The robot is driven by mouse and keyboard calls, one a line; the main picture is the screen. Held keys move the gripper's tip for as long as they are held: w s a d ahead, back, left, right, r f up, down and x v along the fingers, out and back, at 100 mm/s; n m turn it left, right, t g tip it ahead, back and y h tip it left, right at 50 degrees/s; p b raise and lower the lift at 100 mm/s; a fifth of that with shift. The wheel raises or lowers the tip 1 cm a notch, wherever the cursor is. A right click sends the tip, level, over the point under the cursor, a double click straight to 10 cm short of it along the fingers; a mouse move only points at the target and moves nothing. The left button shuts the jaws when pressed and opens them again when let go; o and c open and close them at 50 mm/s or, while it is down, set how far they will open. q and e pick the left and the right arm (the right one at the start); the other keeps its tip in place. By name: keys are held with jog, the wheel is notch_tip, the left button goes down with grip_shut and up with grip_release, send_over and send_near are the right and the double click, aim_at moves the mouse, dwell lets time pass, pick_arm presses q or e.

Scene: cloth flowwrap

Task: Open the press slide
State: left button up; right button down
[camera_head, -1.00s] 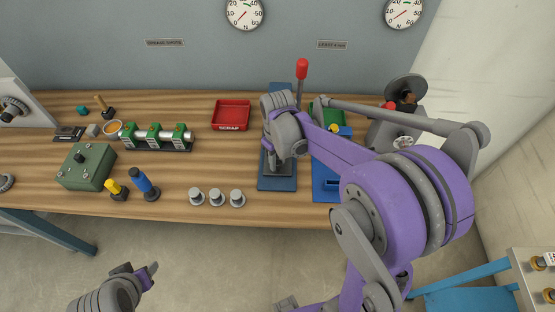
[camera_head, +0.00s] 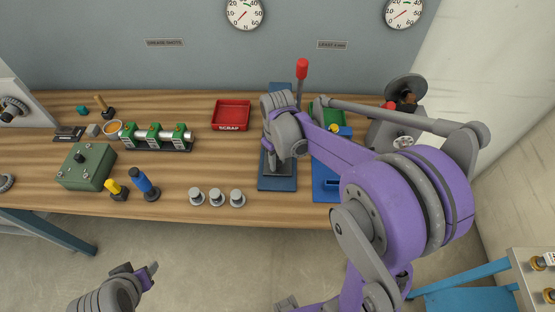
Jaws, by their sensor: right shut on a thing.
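The press has a dark blue base plate (camera_head: 277,184) and a lever with a red knob (camera_head: 302,69), standing upright behind my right arm. My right gripper (camera_head: 273,150) reaches down over the middle of the press and is shut on a part of it. My wrist hides the jaws, the gripped part and most of the slide. My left gripper (camera_head: 139,272) is low at the bottom left, in front of the bench, open and empty.
A red scrap tray (camera_head: 231,115) stands left of the press. Several grey round parts (camera_head: 216,197) line the front edge. A rack with green blocks (camera_head: 156,137), a green box (camera_head: 86,166) and yellow and blue handled tools (camera_head: 145,185) lie left. A blue fixture (camera_head: 324,181) stands right.

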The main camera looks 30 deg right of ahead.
jog(key=s+a, duration=0.1)
jog(key=s, duration=0.1)
jog(key=s+a, duration=0.2)
jog(key=s, duration=0.1)
jog(key=s+a, duration=0.2)
jog(key=s, duration=0.1)
jog(key=shift+s+a+b, duration=0.1)
jog(key=shift+s+b, duration=0.05)
jog(key=shift+b, duration=0.15)
jog(key=shift+s+a, duration=0.15)
jog(key=shift+s, duration=0.15)
jog(key=c, duration=0.6)
grip_release()
jog(key=shift+r, duration=0.1)
notch_tip(320, 180, up, 11)
jog(key=p, duration=0.1)
jog(key=shift+f, duration=0.2)
